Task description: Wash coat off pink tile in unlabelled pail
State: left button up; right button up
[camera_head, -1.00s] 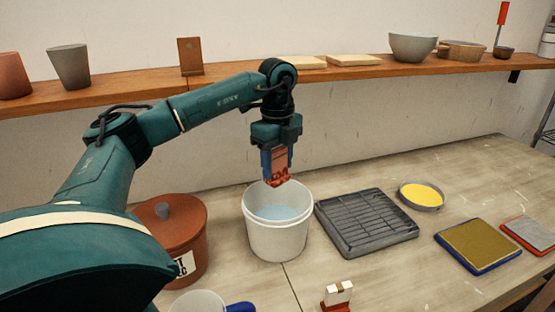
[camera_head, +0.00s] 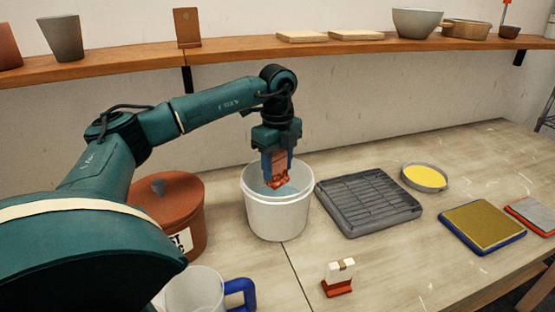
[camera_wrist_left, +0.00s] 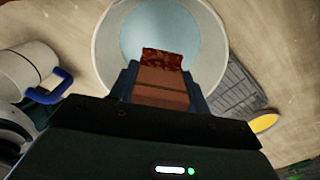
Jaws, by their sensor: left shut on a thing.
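My left gripper (camera_head: 278,160) is shut on a tile (camera_head: 279,170), pinkish-brown above with a glossy red coat on its lower end. The tile hangs upright, and its red end shows within the mouth of a plain white pail (camera_head: 277,217) with no label in sight. Pale blue liquid shows in the pail. In the left wrist view the tile (camera_wrist_left: 161,85) points over the liquid (camera_wrist_left: 160,30); I cannot tell whether it touches it. My right gripper is not in view.
A lidded terracotta pot (camera_head: 165,205) with a label stands left of the pail, a white mug with blue handle (camera_head: 240,293) in front. A grey ribbed tray (camera_head: 368,202), yellow dish (camera_head: 424,177) and gold pad (camera_head: 482,227) lie right. A red-footed white block (camera_head: 340,275) stands near the front.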

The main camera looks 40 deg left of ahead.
aim_at(277, 179)
pick_arm(q)
notch_tip(277, 179, down, 3)
jog(key=shift+b, duration=0.75)
notch_tip(277, 179, down, 3)
jog(key=shift+f+b, duration=0.15)
jog(key=shift+b, duration=0.8)
jog(key=shift+f+b, duration=0.5)
jog(key=shift+f, duration=0.35)
notch_tip(277, 179, down, 2)
jog(key=shift+f+b, duration=0.15)
jog(key=shift+b, duration=0.5)
jog(key=shift+f, duration=0.5)
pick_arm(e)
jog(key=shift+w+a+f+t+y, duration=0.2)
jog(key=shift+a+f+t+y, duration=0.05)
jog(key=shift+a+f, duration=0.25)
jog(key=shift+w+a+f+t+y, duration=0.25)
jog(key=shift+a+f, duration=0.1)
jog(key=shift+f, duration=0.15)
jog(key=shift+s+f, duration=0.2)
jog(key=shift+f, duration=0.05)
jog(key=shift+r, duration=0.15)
